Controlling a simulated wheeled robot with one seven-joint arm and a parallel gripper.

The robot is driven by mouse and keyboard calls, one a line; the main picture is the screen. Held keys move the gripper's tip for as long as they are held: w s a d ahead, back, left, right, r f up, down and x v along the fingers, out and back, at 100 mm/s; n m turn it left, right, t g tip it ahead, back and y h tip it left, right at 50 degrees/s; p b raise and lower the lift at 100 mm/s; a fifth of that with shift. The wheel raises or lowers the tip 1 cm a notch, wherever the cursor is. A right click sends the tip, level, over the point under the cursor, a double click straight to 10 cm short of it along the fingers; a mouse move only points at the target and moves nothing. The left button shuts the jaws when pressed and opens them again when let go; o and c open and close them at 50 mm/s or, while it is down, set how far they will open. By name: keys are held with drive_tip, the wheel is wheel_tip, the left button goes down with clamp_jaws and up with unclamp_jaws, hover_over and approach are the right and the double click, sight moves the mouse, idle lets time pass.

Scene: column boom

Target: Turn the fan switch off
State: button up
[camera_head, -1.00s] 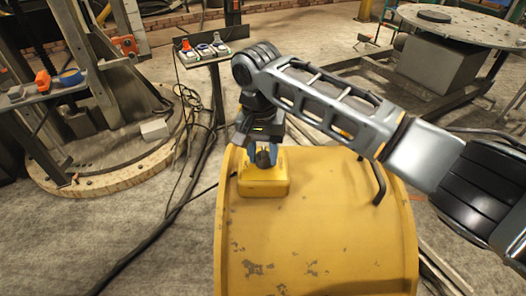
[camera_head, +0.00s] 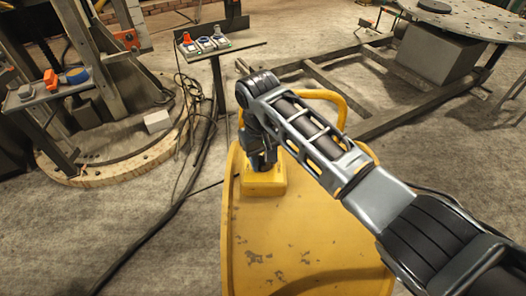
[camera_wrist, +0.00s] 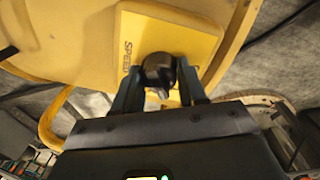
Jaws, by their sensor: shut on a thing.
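The fan switch is a black knob (camera_wrist: 158,70) on a yellow box (camera_wrist: 190,38) marked "SPEED" in the wrist view. The box (camera_head: 265,186) sits on top of the large yellow drum-shaped fan housing (camera_head: 300,245) in the head view. My gripper (camera_wrist: 158,88) has its two fingers on either side of the knob and is shut on it. In the head view my gripper (camera_head: 262,160) comes down onto the box from above, and my arm mostly hides the knob there.
A yellow tube handle (camera_head: 325,95) arches at the housing's far side. A stand with several coloured switches (camera_head: 205,43) is behind. A black cable (camera_head: 165,225) runs along the floor at left. A round metal table (camera_head: 470,20) stands at the back right.

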sight(263, 159)
drive_tip(key=n+p, duration=0.1)
drive_tip(key=n, duration=0.4)
drive_tip(key=shift+r+p, duration=0.1)
drive_tip(key=shift+p, duration=0.3)
drive_tip(key=n+p, duration=0.1)
drive_tip(key=n, duration=0.4)
drive_tip(key=shift+y, duration=0.3)
drive_tip(key=shift+n, duration=0.5)
drive_tip(key=o, duration=1.1)
drive_tip(key=shift+c, duration=0.2)
drive_tip(key=shift+s+r+b, duration=0.2)
drive_tip(key=shift+r+b, duration=0.1)
drive_tip(key=shift+r, duration=3.55)
